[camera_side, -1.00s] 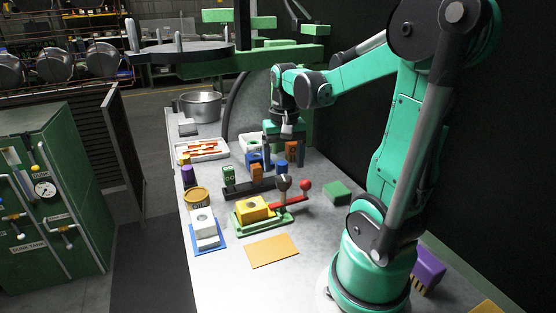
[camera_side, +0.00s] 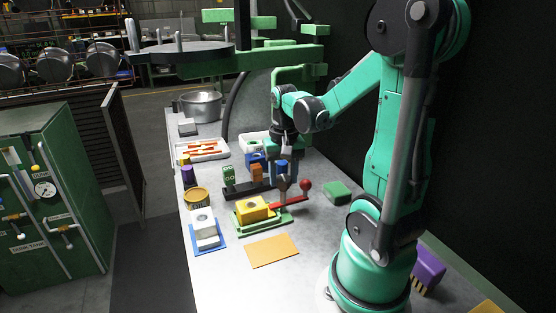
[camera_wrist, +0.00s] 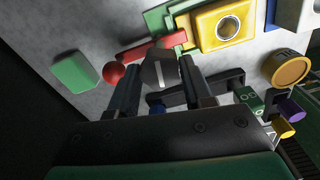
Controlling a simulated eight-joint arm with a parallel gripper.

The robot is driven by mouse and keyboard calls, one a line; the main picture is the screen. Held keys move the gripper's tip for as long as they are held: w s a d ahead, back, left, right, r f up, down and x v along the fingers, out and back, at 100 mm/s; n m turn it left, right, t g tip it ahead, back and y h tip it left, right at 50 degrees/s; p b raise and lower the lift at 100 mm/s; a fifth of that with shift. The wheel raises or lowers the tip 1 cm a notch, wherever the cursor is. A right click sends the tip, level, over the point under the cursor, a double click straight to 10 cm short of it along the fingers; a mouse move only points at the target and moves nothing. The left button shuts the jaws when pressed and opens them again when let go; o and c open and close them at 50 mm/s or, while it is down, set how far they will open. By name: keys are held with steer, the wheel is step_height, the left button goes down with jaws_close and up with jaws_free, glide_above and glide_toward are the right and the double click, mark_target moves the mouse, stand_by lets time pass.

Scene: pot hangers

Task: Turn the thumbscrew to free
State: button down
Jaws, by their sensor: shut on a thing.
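The thumbscrew (camera_side: 283,184) is a grey knob standing upright at the fixture with the red lever. My gripper (camera_side: 284,178) points down over it, with a finger on each side. In the wrist view, the dark grey thumbscrew head (camera_wrist: 160,72) lies between the fingertips of my gripper (camera_wrist: 160,75), which is shut on it. The red lever (camera_side: 291,201) ends in a red ball (camera_side: 305,186) and reaches over the green base (camera_side: 270,226). The yellow block (camera_side: 253,211) with a round hole sits on that base. The thumbscrew's lower part is hard to make out.
A dark rail (camera_side: 245,190) with a green block (camera_side: 229,175) lies behind the fixture. A green block (camera_side: 338,193) lies to the right. A white block (camera_side: 205,226) on a blue plate and a yellow-brown can (camera_side: 197,196) stand left. An orange plate (camera_side: 271,250) lies in front.

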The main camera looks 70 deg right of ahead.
steer(key=shift+n, duration=0.3)
steer(key=n, duration=0.4)
steer(key=shift+n, duration=0.3)
steer(key=n, duration=0.4)
steer(key=shift+n, duration=0.3)
steer(key=n, duration=1)
steer(key=shift+c, duration=1.8)
jaws_free()
